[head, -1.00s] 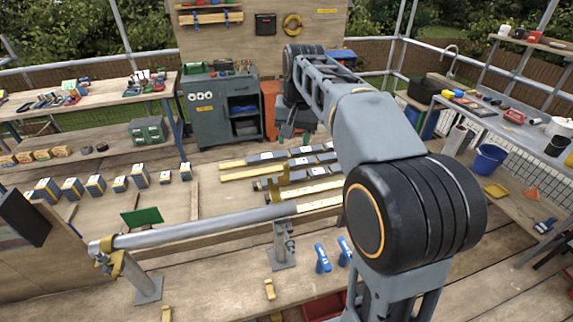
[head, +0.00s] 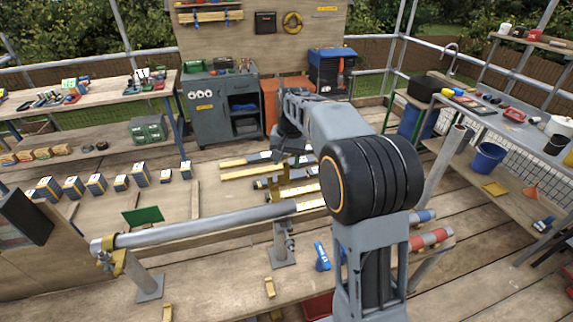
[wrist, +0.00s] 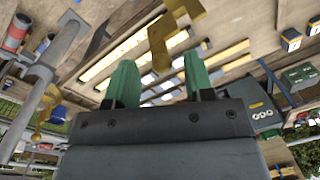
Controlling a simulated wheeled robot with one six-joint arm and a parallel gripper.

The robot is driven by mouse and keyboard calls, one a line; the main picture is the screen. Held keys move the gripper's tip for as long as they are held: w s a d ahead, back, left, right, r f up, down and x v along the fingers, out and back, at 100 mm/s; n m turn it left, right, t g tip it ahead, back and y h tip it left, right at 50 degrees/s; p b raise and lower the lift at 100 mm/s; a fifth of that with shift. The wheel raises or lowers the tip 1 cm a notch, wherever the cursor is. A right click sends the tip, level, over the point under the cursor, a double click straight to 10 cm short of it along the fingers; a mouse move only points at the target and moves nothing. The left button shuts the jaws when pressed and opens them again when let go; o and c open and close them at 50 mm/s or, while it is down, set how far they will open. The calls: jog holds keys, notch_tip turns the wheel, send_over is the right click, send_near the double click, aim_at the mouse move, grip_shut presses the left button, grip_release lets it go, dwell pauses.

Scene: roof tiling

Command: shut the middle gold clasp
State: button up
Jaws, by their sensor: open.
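A gold clasp part (wrist: 172,32) shows at the top of the wrist view, just beyond and between my fingertips and apart from them. I cannot tell whether it is the middle clasp or whether it stands open. Another gold clasp (wrist: 45,105) is at the left, by a grey post. In the head view, a gold clasp (head: 115,263) is at the left end of the grey pipe (head: 200,228). Gold pieces (head: 273,190) also show behind the pipe's right end. My gripper (wrist: 159,62) has two green fingers, open and empty; my arm partly hides it in the head view.
Battens with gold and grey strips (head: 240,174) lie behind the pipe. A post (head: 281,245) stands under the pipe's right end. A blue-handled tool (head: 321,256) and red and blue cylinders (head: 430,238) are on the bench. Several small boxes (head: 96,184) stand at the left.

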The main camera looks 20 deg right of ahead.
aim_at(279, 181)
jog(key=shift+a+f, duration=0.1)
jog(key=shift+f, duration=1.15)
jog(key=shift+c, duration=0.4)
grip_shut()
